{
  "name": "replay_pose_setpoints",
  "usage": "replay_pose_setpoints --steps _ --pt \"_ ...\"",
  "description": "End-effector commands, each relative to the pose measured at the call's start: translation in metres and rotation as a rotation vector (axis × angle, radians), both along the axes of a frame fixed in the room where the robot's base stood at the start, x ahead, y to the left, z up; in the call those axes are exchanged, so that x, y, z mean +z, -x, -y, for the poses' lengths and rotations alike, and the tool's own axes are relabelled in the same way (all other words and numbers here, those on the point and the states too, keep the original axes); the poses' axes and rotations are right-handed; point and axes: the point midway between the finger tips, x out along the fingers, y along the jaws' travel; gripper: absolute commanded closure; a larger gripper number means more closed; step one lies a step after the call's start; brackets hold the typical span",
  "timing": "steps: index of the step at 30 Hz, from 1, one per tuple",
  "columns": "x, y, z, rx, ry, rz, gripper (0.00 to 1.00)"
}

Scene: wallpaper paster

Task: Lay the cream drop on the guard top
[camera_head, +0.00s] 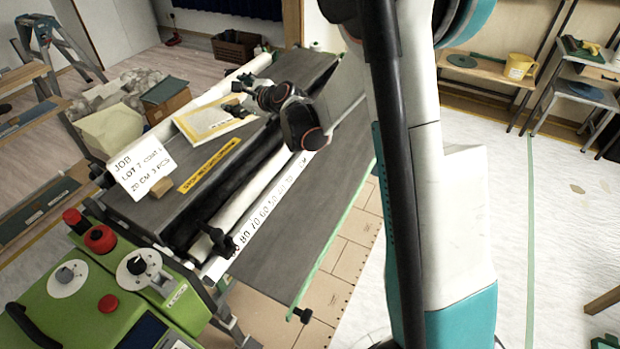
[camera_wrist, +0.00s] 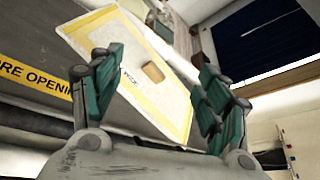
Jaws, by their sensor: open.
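A pale panel with a yellow border (camera_head: 205,122) lies on the dark top of the machine (camera_head: 195,205). In the wrist view the bordered panel (camera_wrist: 133,62) shows between and beyond my fingers, with a small tan block (camera_wrist: 153,72) on it. A bulky cream piece (camera_head: 108,132) stands left of the machine, behind the job card. I cannot tell for sure which of these is the cream drop. My gripper (camera_head: 238,100) is over the panel's upper right part. In the wrist view my gripper (camera_wrist: 158,95) has its fingers wide apart, with nothing held between them.
A white job card (camera_head: 140,168) leans against a small wooden block (camera_head: 160,187). A yellow warning strip (camera_head: 210,165) runs along the machine top. A white roller (camera_head: 245,195) lies to its right. Green controls (camera_head: 110,290) stand at the front left. A brown box (camera_head: 167,103) is beyond.

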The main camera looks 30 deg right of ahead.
Motion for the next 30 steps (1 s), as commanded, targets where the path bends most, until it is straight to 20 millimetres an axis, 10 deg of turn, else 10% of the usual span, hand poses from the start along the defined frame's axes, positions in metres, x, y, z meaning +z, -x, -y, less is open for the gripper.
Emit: replay_pose_setpoints --steps 15,30 --pt "0.079 0.171 -0.026 0.453 0.904 0.035 0.31" --pt "0.066 0.362 -0.005 1.018 1.674 0.058 0.31"
